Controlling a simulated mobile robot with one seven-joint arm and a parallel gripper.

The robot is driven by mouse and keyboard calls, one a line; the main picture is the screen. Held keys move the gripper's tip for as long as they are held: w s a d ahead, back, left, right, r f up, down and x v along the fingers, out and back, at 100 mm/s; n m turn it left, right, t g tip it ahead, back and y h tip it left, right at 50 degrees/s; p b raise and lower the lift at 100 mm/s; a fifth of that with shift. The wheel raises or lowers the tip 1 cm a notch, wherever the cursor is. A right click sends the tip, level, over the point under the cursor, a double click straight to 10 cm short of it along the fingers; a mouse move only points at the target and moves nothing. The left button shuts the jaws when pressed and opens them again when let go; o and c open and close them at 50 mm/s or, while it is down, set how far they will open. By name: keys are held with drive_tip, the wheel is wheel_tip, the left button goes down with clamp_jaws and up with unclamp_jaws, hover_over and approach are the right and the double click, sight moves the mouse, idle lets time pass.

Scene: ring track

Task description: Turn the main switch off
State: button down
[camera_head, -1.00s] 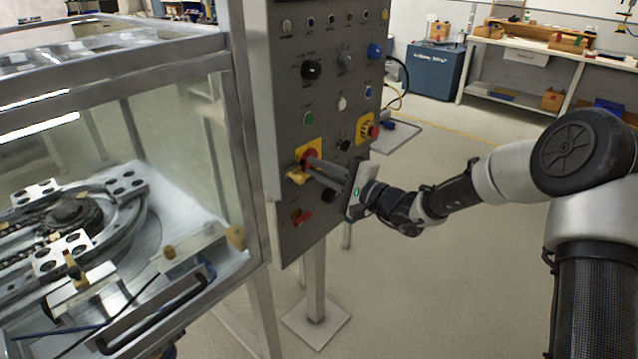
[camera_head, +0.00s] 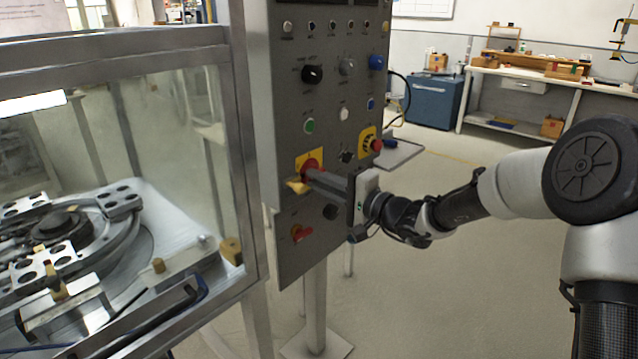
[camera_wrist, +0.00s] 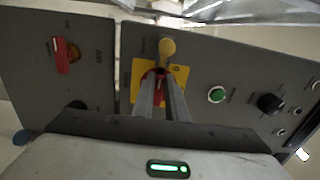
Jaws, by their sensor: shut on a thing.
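The main switch (camera_head: 311,163) is a red rotary handle on a yellow plate, on the grey control panel. My gripper (camera_head: 310,176) reaches it from the right, with its fingers shut on the red handle. In the wrist view, the switch (camera_wrist: 151,75) shows as red between and behind the fingertips of my gripper (camera_wrist: 161,78), over its yellow plate. A yellow tag-like piece (camera_head: 297,186) sticks out at the switch's lower left. The fingers hide most of the handle, so its exact angle is unclear.
A red switch (camera_head: 302,233) sits below on the panel (camera_head: 340,100). A red emergency button (camera_head: 377,144) on a yellow base is to the right. Black, green and blue knobs sit above. A glass-sided machine (camera_head: 120,150) stands close at left. Open floor lies right.

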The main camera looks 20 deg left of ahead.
drive_tip(key=c, duration=1.8)
unclamp_jaws()
drive_tip(key=shift+o, duration=0.2)
drive_tip(key=p+v, duration=0.2)
drive_tip(key=v, duration=1.5)
drive_tip(key=shift+d, duration=0.25)
drive_tip(key=shift+s, duration=0.2)
